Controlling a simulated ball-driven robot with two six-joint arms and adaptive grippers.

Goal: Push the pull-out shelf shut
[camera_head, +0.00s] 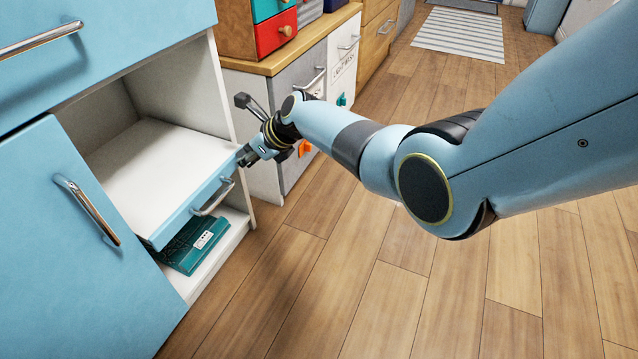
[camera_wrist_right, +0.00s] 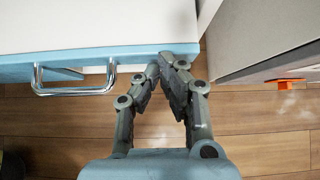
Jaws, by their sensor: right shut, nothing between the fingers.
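The pull-out shelf (camera_head: 165,170) has a white top and a blue front edge with a silver handle (camera_head: 213,198). It sticks out of the blue cabinet, part way open. My right gripper (camera_head: 244,156) is at the right end of the shelf's blue front. In the right wrist view the shut fingertips (camera_wrist_right: 168,62) are at the blue front edge (camera_wrist_right: 120,58), right of the handle (camera_wrist_right: 75,90). They look to be touching it or very close. Nothing is held. My left gripper does not show.
A teal box (camera_head: 193,243) lies on the lower white board under the shelf. A closed blue door (camera_head: 65,230) is left of the opening. Grey and white drawers (camera_head: 300,75) with an orange knob stand to the right. The wood floor (camera_head: 330,270) in front is clear.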

